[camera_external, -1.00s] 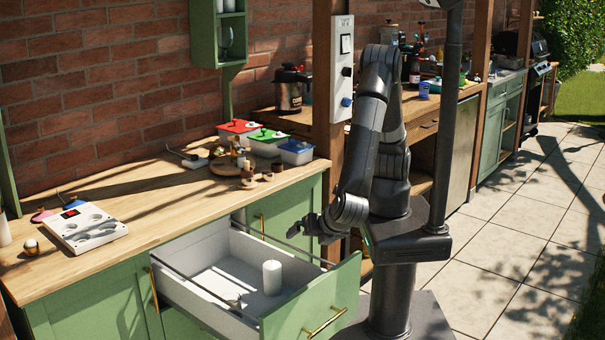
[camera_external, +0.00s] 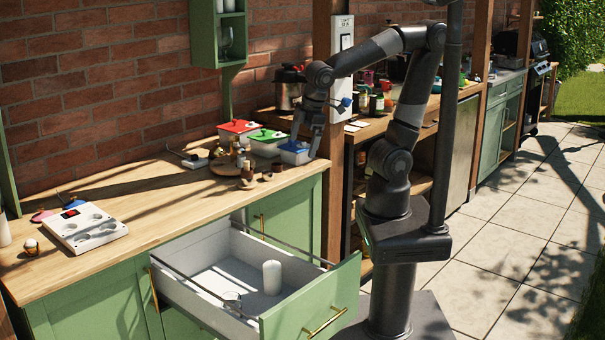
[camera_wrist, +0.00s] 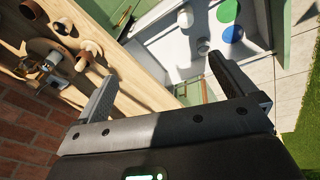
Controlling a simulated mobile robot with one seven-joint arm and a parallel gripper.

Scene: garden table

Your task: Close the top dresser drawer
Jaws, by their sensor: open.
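The top drawer (camera_external: 215,255) of the green dresser is pulled out, with its white inside showing. Its green front (camera_external: 300,305) bears a brass handle (camera_external: 325,322). In the wrist view the open drawer (camera_wrist: 172,48) lies beyond my fingers, at top centre, with a white cylinder (camera_wrist: 203,46), a green disc (camera_wrist: 228,11) and a blue disc (camera_wrist: 233,34). My gripper (camera_external: 307,140) is raised near the counter's right end, above and apart from the drawer. Its fingers (camera_wrist: 162,68) are spread and empty.
The wooden countertop (camera_external: 150,215) holds lidded boxes (camera_external: 240,127), small wooden pieces (camera_external: 248,172) and a white tray (camera_external: 87,227). A wooden post (camera_external: 325,215) stands close to my gripper. Paved floor (camera_external: 480,280) is free at right.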

